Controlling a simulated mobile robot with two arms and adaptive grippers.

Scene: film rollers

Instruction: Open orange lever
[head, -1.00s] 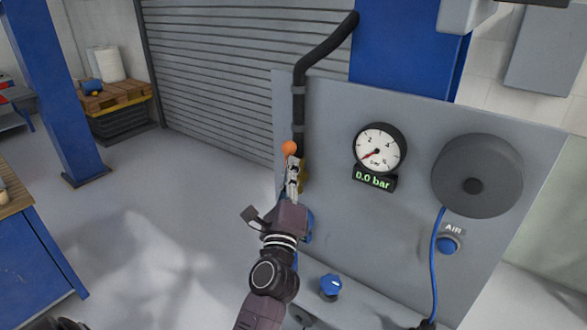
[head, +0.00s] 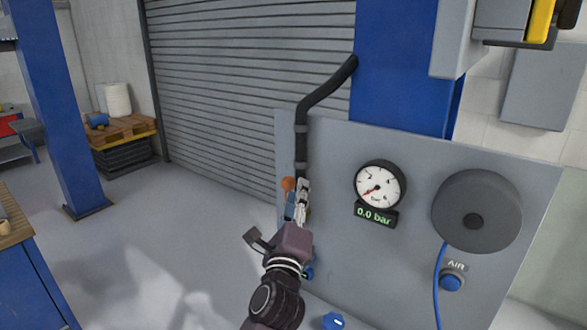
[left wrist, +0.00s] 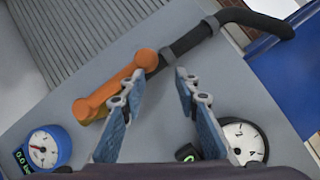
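The orange lever (left wrist: 117,84) lies across the left wrist view, with a rounded knob at its lower-left end and its other end by the black pipe. In the head view only its orange knob (head: 288,184) shows, just left of my left gripper (head: 302,192), which hides most of the rest. In the left wrist view my left gripper (left wrist: 157,88) has its two blue-padded fingers apart with nothing between them. The left finger overlaps the lever's edge in that view; I cannot tell whether they touch. My right gripper is not in view.
A grey panel (head: 345,255) carries a black pipe (head: 302,142), a round gauge (head: 380,186) reading 0.0 bar, a grey disc (head: 476,212) and a blue AIR fitting (head: 451,283). A blue-rimmed gauge (left wrist: 43,148) shows in the left wrist view. Open floor lies left.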

